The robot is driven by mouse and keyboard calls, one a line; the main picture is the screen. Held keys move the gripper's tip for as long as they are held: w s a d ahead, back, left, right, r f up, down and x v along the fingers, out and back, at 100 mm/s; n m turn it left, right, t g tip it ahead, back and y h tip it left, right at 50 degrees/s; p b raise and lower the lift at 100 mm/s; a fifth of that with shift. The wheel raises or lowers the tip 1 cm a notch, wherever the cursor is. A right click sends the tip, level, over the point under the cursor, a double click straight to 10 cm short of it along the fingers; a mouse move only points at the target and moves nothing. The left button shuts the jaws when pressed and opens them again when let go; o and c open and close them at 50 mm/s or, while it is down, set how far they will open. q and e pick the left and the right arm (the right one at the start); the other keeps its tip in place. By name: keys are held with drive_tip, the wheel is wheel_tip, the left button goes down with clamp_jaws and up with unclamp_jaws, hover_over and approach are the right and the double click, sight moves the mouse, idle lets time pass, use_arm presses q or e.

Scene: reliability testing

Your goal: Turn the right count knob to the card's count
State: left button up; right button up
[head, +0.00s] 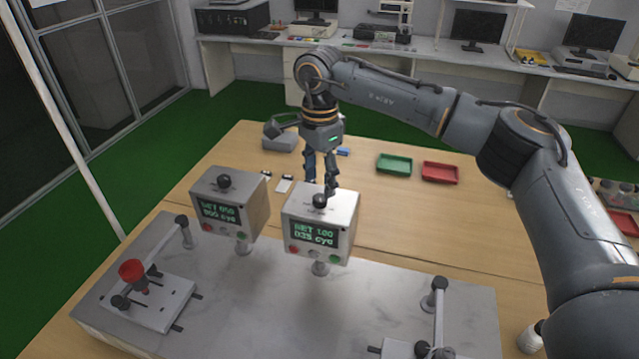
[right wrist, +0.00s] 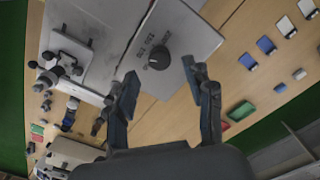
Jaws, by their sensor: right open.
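The right counter box (head: 346,222) is a pale metal box with a lit green display and a black count knob (head: 319,201) on top. The display seems to read "SET 100" and "035 cyc". The left counter box (head: 258,205) has a similar knob (head: 224,182); its text is blurred. My right gripper (head: 321,184) points down over the right box, open and empty. In the right wrist view, the knob (right wrist: 159,58) lies just beyond the fingertips (right wrist: 160,76), between their lines; I cannot tell the exact gap. I cannot pick out a readable card. My left gripper is out of view.
A grey slab (head: 270,300) at the front carries a fixture with a red knob (head: 132,271) at left and another fixture (head: 437,300) at right. Green (head: 394,165) and red (head: 440,172) trays lie behind. Small white pieces (head: 284,185) lie behind the boxes.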

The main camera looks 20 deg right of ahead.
sight(320, 197)
drive_tip(key=shift+f+p, duration=0.55)
drive_tip(key=shift+f, duration=1.45)
clamp_jaws()
